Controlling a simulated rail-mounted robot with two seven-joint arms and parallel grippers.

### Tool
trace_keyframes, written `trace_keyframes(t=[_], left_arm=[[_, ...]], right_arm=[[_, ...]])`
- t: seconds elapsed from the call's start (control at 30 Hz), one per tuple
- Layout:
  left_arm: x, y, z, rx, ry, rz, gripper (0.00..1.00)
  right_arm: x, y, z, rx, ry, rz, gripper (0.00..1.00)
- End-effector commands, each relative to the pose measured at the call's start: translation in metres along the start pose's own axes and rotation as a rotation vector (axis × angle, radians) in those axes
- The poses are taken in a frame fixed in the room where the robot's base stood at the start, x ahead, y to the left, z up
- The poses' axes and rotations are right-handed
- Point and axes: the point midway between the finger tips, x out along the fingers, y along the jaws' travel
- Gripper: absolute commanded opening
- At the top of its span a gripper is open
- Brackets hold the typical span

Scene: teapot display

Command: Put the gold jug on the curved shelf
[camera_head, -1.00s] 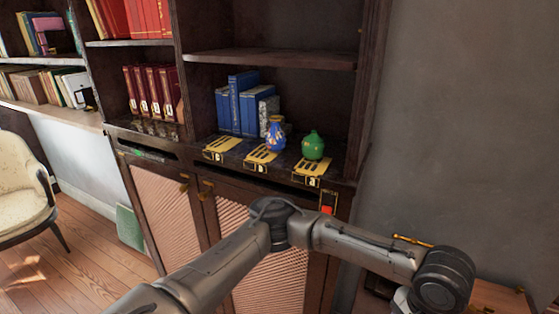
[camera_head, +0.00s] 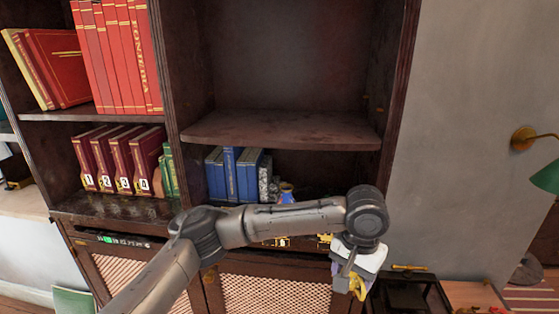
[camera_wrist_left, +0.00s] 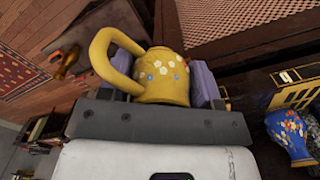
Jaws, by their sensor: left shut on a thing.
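The gold jug (camera_wrist_left: 165,75) is yellow with painted flowers and a large loop handle at its left in the left wrist view. My left gripper (camera_wrist_left: 165,82) is shut on it, with a finger on each side of the body. In the head view the gripper (camera_head: 352,278) hangs below my wrist, and a small part of the jug (camera_head: 358,287) shows. The curved shelf (camera_head: 280,130) is a dark, empty board with a bowed front edge in the cabinet. It is above and left of the gripper. My right gripper is not in view.
The blue vase also shows in the left wrist view (camera_wrist_left: 288,138). Red books (camera_head: 118,55) fill the left bay. A green lamp (camera_head: 546,177) is at the right.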

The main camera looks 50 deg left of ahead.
Motion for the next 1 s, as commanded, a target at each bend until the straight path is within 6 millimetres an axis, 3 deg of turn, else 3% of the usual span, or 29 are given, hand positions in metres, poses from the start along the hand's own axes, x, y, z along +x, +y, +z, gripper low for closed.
trace_keyframes(t=[0.03,0.3,0.5,0.7,1.0], left_arm=[[-0.041,-0.006,-0.008,-0.020,0.003,0.001,0.32],[-0.164,-0.037,-0.040,-0.117,0.002,0.002,0.32],[-0.243,-0.060,-0.057,-0.178,0.001,0.001,0.32],[-0.306,-0.087,-0.070,-0.202,0.001,0.001,0.32],[-0.355,-0.187,-0.094,-0.006,-0.002,0.002,0.32]], right_arm=[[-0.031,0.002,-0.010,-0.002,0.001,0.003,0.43],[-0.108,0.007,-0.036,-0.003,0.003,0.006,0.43],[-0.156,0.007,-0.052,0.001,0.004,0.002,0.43],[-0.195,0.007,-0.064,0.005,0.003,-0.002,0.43],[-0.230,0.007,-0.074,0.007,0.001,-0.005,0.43]])
